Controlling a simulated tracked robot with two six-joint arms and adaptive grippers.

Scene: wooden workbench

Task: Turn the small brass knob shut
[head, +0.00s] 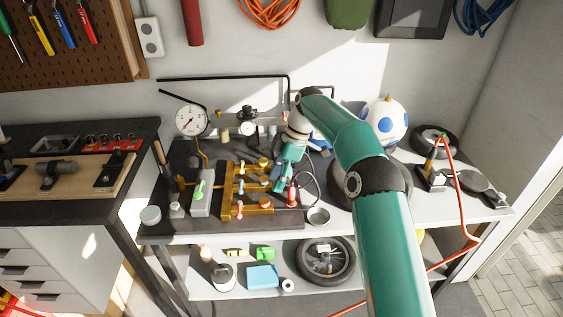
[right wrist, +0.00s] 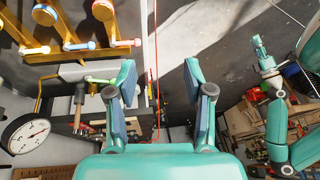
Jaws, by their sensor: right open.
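A brass valve manifold (head: 228,196) stands on the bench's dark mat, with several levers tipped in white, blue, orange and red. Round brass parts (head: 264,162) show on it, but I cannot tell which is the small knob. My right gripper (head: 283,180) is over the manifold's right side and hides part of it. In the right wrist view the right gripper (right wrist: 160,72) is open, with nothing between its fingers. Brass levers (right wrist: 78,45) lie beyond its left finger, apart from it. A second teal gripper (right wrist: 259,46), seemingly my left, shows small at the right.
A pressure gauge (head: 191,120) stands behind the manifold at the left. A grey box with a green lever (head: 198,190) is left of it. A small dark bowl (head: 318,216) sits near the front edge.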

